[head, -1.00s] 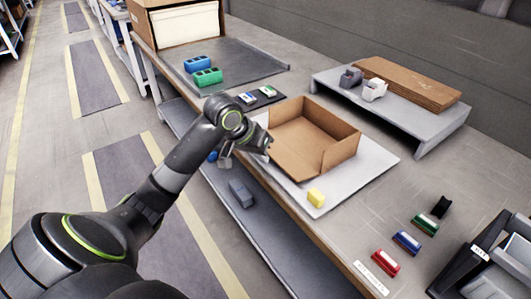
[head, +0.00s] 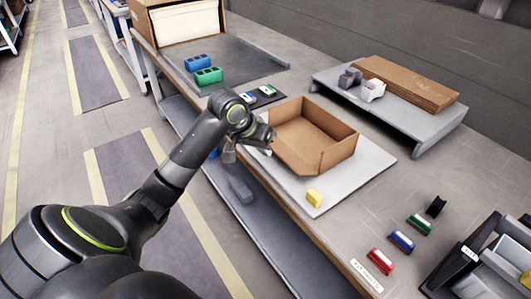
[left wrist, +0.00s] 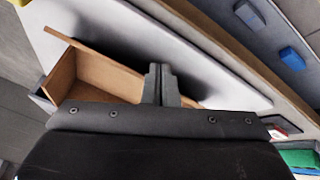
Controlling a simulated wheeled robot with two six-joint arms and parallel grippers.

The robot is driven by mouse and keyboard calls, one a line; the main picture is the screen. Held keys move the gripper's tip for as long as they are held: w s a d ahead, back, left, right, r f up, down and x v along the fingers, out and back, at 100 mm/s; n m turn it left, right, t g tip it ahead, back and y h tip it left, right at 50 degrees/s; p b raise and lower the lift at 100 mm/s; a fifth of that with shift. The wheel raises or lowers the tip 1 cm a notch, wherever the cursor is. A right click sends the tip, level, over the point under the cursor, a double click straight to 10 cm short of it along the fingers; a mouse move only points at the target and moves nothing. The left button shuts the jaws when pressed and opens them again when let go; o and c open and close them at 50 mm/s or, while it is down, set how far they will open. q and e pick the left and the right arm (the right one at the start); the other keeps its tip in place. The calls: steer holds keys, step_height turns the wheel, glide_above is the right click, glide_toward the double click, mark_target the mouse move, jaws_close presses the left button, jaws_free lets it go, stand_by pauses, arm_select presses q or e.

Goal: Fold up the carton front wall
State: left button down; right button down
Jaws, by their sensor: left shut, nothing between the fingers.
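The brown cardboard carton (head: 325,135) stands open-topped on a pale board on the workbench. Its front wall (head: 291,158), on the side towards the bench's front edge, is partly raised and leans outward. In the left wrist view this front wall (left wrist: 100,58) casts a shadow on the board. My left gripper (head: 268,141) is at the far-left end of the front wall. It shows shut and empty in the left wrist view (left wrist: 159,72), against or very close to the wall; contact cannot be told. My right gripper is out of view.
A yellow block (head: 314,197) lies on the pale board (head: 350,178). Red (head: 380,261), blue and green blocks lie at the right. A raised shelf (head: 425,128) with flat cardboard stands behind. Green and blue bins (head: 208,76) stand at the back left.

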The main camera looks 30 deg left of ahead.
arm_select(q)
steer(key=shift+w+d+r+p, duration=0.15)
steer(key=shift+w+r+p, duration=0.25)
steer(key=shift+r+p, duration=0.25)
steer(key=shift+w, duration=0.15)
steer(key=shift+w+d+r+p, duration=0.3)
steer(key=shift+w+r+p, duration=0.3)
steer(key=shift+p, duration=0.15)
steer(key=shift+w, duration=0.1)
steer(key=shift+w+d+r+p, duration=0.15)
steer(key=shift+w+d+p, duration=0.1)
steer(key=shift+w, duration=0.15)
steer(key=shift+w+d+r+p, duration=0.15)
steer(key=shift+w+p, duration=0.05)
steer(key=shift+w, duration=0.2)
